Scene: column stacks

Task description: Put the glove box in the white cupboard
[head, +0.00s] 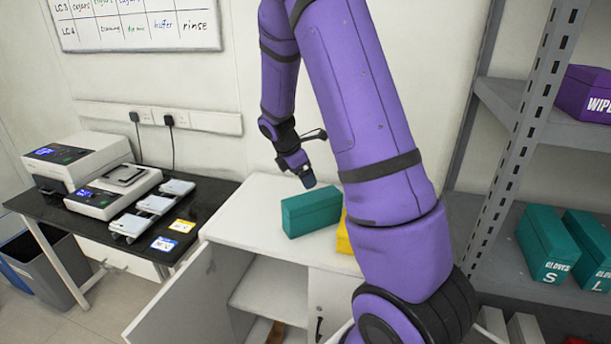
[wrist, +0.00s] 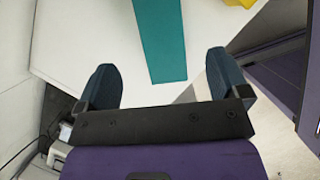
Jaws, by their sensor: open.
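A teal box (head: 311,211) stands on top of the white cupboard (head: 262,226); no label shows on the sides I see, and its colour matches the glove boxes on the rack. My gripper (head: 306,180) is above the box. In the wrist view the teal box (wrist: 160,38) runs up from between and beyond the two fingertips of my gripper (wrist: 165,82), which are apart with nothing between them. The cupboard's left door (head: 185,300) stands open and shows an inner shelf (head: 270,290). My arm hides part of the cupboard's right side.
A yellow thing (head: 344,236) sits right of the teal box, partly behind my arm. A metal rack (head: 520,130) at right holds teal boxes marked GLOVES (head: 548,245) and a purple wipes box (head: 590,95). A black table (head: 120,225) with instruments stands at left.

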